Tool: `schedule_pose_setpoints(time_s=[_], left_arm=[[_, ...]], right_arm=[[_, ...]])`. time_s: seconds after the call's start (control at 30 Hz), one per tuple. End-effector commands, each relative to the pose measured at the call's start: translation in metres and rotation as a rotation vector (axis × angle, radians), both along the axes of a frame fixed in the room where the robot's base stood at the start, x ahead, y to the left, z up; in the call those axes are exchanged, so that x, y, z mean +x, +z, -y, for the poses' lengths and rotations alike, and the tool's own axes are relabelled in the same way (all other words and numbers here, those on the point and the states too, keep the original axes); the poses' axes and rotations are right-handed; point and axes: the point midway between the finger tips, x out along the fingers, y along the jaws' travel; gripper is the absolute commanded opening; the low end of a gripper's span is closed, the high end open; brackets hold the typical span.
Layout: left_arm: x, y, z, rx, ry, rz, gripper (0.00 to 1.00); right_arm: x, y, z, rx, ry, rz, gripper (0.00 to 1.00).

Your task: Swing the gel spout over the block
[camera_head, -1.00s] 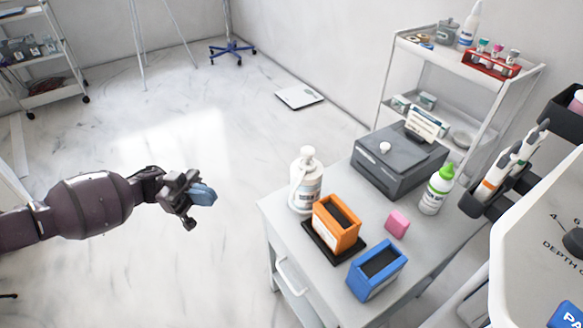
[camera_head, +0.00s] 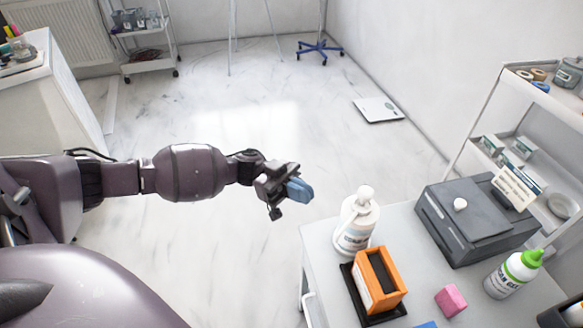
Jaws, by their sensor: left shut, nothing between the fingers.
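My left gripper (camera_head: 298,191) is shut and empty, its blue fingers pointing right. A white pump bottle (camera_head: 355,231) stands upright on the grey table (camera_head: 410,222), just right of the gripper. Its pump head (camera_head: 366,193) is on top; I cannot tell clearly which way its spout points. A small pink block (camera_head: 451,299) lies on the table to the right. A green-capped bottle (camera_head: 511,275) whose label appears to read "gel" stands beyond it. My right gripper is out of view.
An orange box (camera_head: 380,281) on a black base stands in front of the pump bottle. A dark grey case (camera_head: 476,221) sits at the table's back. A blue box (camera_head: 428,325) is cut off below. A shelf trolley (camera_head: 480,122) is behind.

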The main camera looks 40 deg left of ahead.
Motion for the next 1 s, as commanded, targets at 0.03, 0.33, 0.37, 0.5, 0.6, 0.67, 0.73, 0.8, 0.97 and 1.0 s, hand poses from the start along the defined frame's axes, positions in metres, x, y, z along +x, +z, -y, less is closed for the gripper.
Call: schedule_pose_setpoints(time_s=[0.03,0.33,0.37,0.5,0.6,0.67,0.73,0.8,0.97,1.0], left_arm=[[-0.001,0.002,0.010,-0.004,-0.003,0.000,0.00],[-0.002,-0.006,0.054,-0.002,0.000,-0.007,0.00],[-0.002,-0.008,0.057,-0.002,0.000,-0.007,0.00],[-0.001,-0.014,0.068,-0.001,0.000,-0.005,0.00],[-0.001,-0.015,0.071,0.000,0.000,-0.003,0.00],[-0.001,-0.015,0.072,0.000,0.001,-0.002,0.00],[-0.001,-0.015,0.073,0.000,0.001,-0.001,0.00],[-0.001,-0.015,0.073,0.000,0.000,-0.001,0.00],[-0.001,-0.015,0.072,0.000,0.000,-0.001,0.00],[-0.001,-0.015,0.072,0.000,0.001,-0.001,0.00]], right_arm=[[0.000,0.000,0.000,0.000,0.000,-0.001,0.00],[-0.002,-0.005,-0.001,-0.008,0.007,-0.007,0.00],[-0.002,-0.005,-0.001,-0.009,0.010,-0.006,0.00],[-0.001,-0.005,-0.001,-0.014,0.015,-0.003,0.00],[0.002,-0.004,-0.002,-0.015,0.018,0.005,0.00],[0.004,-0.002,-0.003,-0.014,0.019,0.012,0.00],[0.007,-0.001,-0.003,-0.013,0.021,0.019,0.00],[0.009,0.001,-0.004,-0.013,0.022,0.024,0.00],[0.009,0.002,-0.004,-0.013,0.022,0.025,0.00],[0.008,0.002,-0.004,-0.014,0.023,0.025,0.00]])
